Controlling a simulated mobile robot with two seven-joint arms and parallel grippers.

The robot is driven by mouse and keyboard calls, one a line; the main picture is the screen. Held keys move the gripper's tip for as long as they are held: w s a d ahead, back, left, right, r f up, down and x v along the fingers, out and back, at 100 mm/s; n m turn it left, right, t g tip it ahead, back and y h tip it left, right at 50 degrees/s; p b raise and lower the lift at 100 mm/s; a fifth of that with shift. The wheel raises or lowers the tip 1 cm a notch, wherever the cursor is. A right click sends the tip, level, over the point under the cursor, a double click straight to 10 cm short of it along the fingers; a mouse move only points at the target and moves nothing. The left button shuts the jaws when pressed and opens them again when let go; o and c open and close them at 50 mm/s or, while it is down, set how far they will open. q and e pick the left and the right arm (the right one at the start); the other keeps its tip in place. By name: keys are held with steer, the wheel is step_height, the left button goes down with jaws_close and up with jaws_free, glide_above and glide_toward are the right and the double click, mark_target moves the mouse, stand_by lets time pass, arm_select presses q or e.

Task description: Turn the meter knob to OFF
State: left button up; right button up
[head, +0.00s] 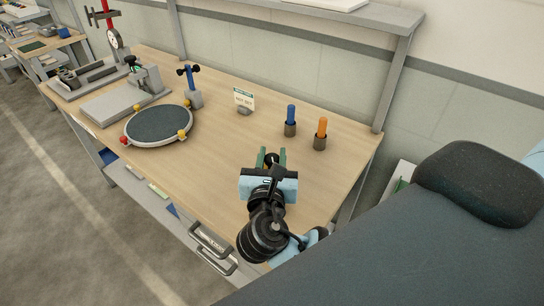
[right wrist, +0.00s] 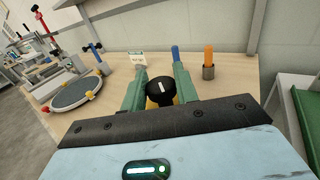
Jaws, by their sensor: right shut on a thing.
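The meter knob (right wrist: 161,89) is black and round with a white pointer mark, which stands nearly upright in the right wrist view. A bit of yellow (right wrist: 150,104) shows beside and under it; the rest of the meter and any OFF label are hidden. My right gripper (right wrist: 160,88) has its green fingers on both sides of the knob and is shut on it. In the head view the right gripper (head: 271,158) is over the front right of the bench, with the knob mostly hidden by the hand. My left gripper is not in view.
On the wooden bench (head: 215,150), a blue-topped peg (head: 291,115) and an orange-topped peg (head: 321,128) stand behind the gripper. A small sign (head: 244,98) is at the back. A round dark turntable (head: 158,124) and gauge stand are at left. The bench middle is clear.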

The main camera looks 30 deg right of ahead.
steer(key=shift+f, duration=0.1)
steer(key=o, duration=1)
steer(key=shift+c, duration=0.2)
steer(key=v, duration=0.7)
steer(key=shift+s+a, duration=0.25)
steer(key=shift+s, duration=0.05)
